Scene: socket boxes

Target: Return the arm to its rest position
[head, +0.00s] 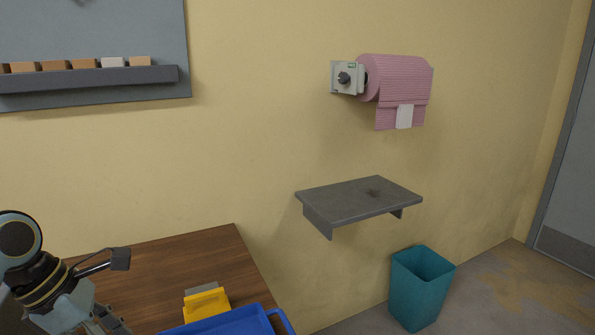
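My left arm comes in at the lower left of the head view, over the wooden table (190,255). Part of my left gripper (106,320) shows at the bottom edge. Its fingertips are cut off by the frame, so I cannot tell whether it is open or holds anything. My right arm and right gripper are not in view.
A blue tray (235,322) and a yellow object (206,303) are on the table. A grey shelf (360,198), pink roll (400,80) and grey socket box (346,78) are on the wall. A teal bin (420,290) stands below. A ledge (90,78) holds small blocks.

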